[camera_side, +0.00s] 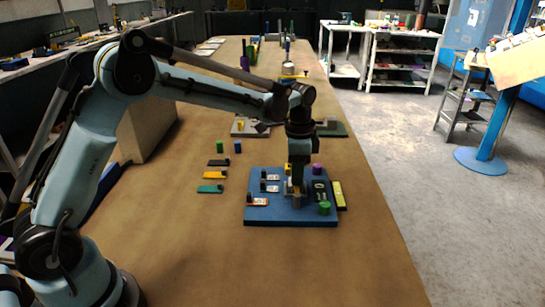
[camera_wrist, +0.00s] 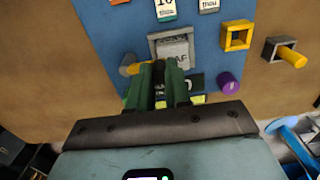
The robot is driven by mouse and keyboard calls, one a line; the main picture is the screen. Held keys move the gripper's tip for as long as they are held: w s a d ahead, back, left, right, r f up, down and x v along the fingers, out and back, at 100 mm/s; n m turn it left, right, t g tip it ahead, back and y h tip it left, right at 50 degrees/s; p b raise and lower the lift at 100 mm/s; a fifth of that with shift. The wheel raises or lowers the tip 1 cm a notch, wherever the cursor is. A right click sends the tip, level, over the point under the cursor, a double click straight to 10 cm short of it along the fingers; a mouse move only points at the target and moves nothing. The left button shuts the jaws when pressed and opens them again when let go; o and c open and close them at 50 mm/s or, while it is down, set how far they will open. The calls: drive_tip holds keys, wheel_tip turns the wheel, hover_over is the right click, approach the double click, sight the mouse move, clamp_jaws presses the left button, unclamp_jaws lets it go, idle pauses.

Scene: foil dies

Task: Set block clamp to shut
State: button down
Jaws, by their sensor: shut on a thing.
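A blue board (camera_side: 262,215) lies on the brown table and also shows in the wrist view (camera_wrist: 98,40). On it stands a grey squared frame around a lettered block (camera_wrist: 176,48), which looks like the block clamp. My gripper (camera_side: 297,186) is down over the board's right half. Its green fingers (camera_wrist: 158,68) point at the near side of the grey frame and are shut on a small part there. The fingers mostly hide that part, so the clamp's setting cannot be read.
A purple knob (camera_wrist: 229,83) and a green knob (camera_side: 325,207) stand close by at the board's right. White labelled plates (camera_side: 257,202) sit at its left. Loose coloured pieces (camera_side: 212,189) lie left of the board. The near table is clear.

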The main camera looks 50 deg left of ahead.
idle(0.3)
drive_tip(key=c, duration=1.1)
unclamp_jaws()
drive_tip(key=shift+o, duration=0.2)
wheel_tip(320, 180, up, 12)
drive_tip(key=shift+r, duration=0.1)
drive_tip(key=s+f+n+t, duration=0.2)
drive_tip(key=s+n+t, duration=0.1)
drive_tip(key=s, duration=0.7)
drive_tip(key=s+a+f+n+t, duration=0.1)
drive_tip(key=s+n+t, duration=0.3)
drive_tip(key=s, duration=0.5)
drive_tip(key=shift+s+a+f+n, duration=0.35)
drive_tip(key=shift+f+n, duration=0.5)
drive_tip(key=shift+n, duration=0.25)
